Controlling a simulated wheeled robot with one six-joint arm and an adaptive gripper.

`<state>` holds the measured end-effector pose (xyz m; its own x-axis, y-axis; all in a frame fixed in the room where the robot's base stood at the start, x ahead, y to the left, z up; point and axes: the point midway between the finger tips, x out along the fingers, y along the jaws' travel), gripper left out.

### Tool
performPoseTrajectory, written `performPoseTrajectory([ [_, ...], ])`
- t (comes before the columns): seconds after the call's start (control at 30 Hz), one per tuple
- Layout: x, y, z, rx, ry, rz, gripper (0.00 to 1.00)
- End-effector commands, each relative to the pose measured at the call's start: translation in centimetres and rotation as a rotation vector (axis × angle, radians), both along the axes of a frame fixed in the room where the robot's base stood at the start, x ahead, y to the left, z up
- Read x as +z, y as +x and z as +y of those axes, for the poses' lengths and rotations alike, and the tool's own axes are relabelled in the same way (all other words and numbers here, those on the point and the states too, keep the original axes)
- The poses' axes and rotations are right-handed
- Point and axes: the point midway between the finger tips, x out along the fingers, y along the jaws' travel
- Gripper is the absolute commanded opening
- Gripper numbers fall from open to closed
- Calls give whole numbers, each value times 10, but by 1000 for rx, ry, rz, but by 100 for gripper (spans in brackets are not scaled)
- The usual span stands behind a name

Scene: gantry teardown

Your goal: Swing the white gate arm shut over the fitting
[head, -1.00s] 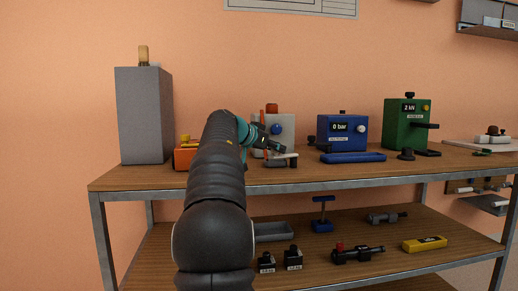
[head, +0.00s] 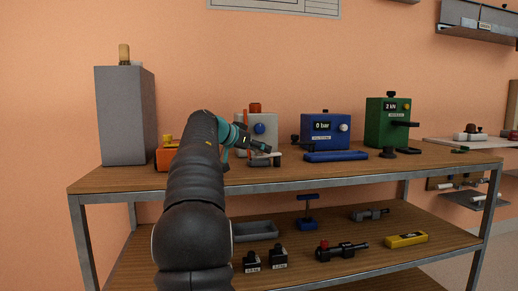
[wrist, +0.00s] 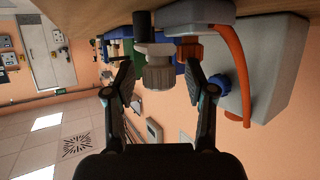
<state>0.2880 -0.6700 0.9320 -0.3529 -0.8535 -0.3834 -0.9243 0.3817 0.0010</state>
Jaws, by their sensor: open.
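A small grey fixture with a pale bar (head: 262,155) stands at the table's front edge in the head view, partly hidden by my gripper (head: 268,148). The bar appears to be the white gate arm. In the wrist view my gripper (wrist: 165,90) is open, its two dark fingers apart. I cannot tell the gate arm's exact angle over the fitting.
A grey box with a blue knob (head: 259,128) stands close behind; an orange hose (wrist: 235,60) curves beside it in the wrist view. A blue gauge box (head: 325,130) and a green one (head: 388,122) stand to the right. A tall grey block (head: 125,115) stands left.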

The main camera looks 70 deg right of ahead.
Motion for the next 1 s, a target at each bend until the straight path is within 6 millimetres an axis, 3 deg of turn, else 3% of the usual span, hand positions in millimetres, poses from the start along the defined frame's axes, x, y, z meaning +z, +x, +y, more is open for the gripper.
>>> performPoseTrajectory([
  [0.17, 5, 4, 9, 2, -2, -2, 55],
  [0.7, 40, 36, 89, -1, 0, 0, 55],
  [1.0, 46, 41, 101, -3, 1, 0, 55],
])
